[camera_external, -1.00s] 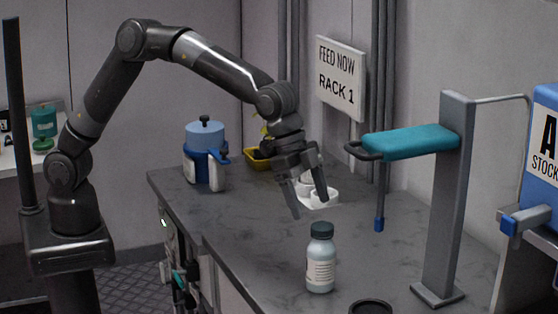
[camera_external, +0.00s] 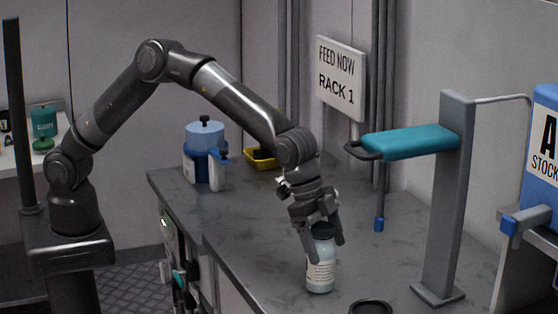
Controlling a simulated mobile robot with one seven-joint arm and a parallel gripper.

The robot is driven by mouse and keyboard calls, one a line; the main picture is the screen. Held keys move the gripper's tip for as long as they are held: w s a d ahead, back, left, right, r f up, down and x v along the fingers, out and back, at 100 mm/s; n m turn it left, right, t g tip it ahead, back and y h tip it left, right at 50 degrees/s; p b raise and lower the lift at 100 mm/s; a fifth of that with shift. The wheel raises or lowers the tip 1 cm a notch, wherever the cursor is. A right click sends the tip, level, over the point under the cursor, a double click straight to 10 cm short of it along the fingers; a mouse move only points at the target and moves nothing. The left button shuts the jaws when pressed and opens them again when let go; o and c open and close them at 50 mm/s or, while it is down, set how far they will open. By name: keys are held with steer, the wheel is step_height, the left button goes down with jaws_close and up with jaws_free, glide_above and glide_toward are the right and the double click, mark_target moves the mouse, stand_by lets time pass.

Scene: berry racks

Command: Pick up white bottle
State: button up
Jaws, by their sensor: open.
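The white bottle (camera_external: 320,275) stands upright on the grey counter (camera_external: 250,262). It has a dark cap and a printed label. My gripper (camera_external: 325,250) points down at the bottle from above and behind. Its fingers are open, one at the left side of the cap and shoulder and one at the right. The fingers partly cover the bottle's top. I cannot tell whether either finger touches it.
A dark round rim (camera_external: 371,306) lies near the bottle at the front edge of view. A grey post (camera_external: 445,200) with a teal padded arm (camera_external: 410,142) stands to the right. A blue-lidded container (camera_external: 205,140) and a yellow tray (camera_external: 262,162) are at the back left.

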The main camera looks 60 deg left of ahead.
steer(key=shift+c, duration=0.5)
steer(key=c, duration=1.5)
